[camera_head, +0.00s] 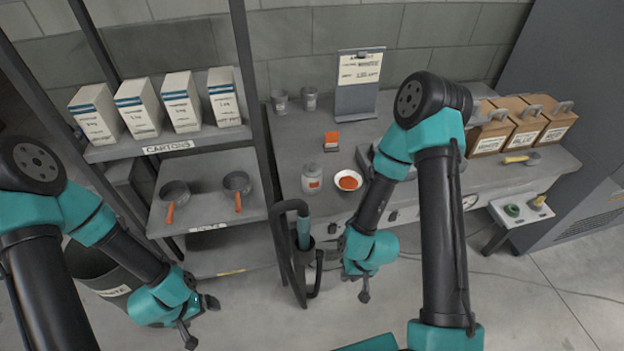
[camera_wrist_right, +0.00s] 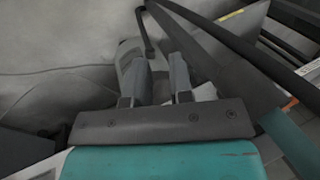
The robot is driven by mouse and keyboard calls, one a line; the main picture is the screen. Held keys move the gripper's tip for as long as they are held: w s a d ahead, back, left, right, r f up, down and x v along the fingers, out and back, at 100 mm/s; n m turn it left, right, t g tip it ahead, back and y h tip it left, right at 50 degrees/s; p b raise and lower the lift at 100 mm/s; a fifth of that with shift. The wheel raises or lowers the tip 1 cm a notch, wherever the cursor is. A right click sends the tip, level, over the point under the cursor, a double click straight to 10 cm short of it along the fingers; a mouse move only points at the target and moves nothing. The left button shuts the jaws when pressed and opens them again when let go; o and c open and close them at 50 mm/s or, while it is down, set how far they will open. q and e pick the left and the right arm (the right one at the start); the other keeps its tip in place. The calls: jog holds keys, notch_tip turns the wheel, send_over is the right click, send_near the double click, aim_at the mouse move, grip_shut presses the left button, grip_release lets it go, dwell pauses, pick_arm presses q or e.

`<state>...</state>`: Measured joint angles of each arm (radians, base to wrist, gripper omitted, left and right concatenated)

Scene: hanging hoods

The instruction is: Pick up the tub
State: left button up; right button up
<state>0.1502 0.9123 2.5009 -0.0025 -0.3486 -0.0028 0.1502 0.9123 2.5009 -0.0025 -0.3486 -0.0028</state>
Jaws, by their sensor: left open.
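My left gripper (camera_head: 200,322) is open and empty low over the floor at the lower left, well away from the tub. My right gripper (camera_head: 354,270) is in front of the counter, below and right of the tub, and apart from it. In the right wrist view, its two fingers (camera_wrist_right: 158,75) stand apart with nothing visible between them. The tub cannot be made out in that view.
Cartons (camera_head: 180,100) and two pans (camera_head: 237,188) fill the shelf rack at left. A dark upright frame (camera_head: 289,255) stands before the counter, near my right gripper. Brown boxes (camera_head: 525,122) sit at the counter's right, a sign stand (camera_head: 357,95) at its back.

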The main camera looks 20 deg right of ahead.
jog(key=o, duration=1.4)
jog(key=shift+o, duration=0.2)
